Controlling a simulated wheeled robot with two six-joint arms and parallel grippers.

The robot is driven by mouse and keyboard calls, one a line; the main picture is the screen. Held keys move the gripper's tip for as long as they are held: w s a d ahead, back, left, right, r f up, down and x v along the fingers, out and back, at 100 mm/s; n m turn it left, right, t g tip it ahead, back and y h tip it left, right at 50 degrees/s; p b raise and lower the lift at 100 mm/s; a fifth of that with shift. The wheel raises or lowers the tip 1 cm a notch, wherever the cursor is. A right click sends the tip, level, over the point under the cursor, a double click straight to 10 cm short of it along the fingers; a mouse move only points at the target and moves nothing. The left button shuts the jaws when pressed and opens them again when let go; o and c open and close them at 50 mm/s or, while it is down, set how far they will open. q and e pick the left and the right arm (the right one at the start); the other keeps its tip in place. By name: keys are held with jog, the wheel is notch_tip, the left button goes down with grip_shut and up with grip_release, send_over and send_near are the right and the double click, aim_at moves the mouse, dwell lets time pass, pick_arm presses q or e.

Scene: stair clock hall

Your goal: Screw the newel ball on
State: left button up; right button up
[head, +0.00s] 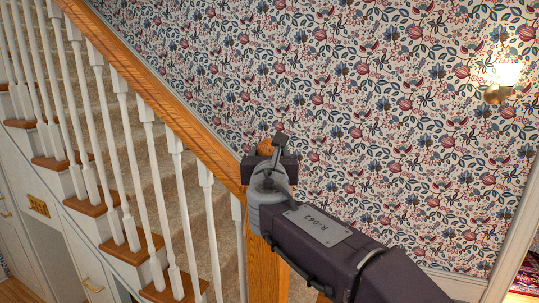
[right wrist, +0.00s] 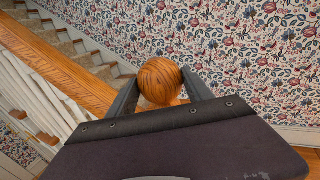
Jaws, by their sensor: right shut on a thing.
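The newel ball (right wrist: 160,80) is a round, striped orange-brown wooden ball. In the right wrist view it sits between the two dark fingers of my right gripper (right wrist: 161,92), which is shut on it. In the head view only a small part of the ball (head: 265,147) shows past my right gripper (head: 268,153). The wooden newel post (head: 266,270) stands upright below the gripper, at the handrail's lower end. My gripper and wrist hide the post's top, so I cannot tell whether the ball touches it. My left gripper is not in view.
The wooden handrail (head: 160,95) slopes down from upper left to the post, above white balusters (head: 175,200) and carpeted stairs (head: 165,165). Flowered wallpaper (head: 370,90) covers the wall behind. A lit wall lamp (head: 504,80) hangs at the right.

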jog(key=o, duration=1.5)
jog(key=shift+r, duration=0.1)
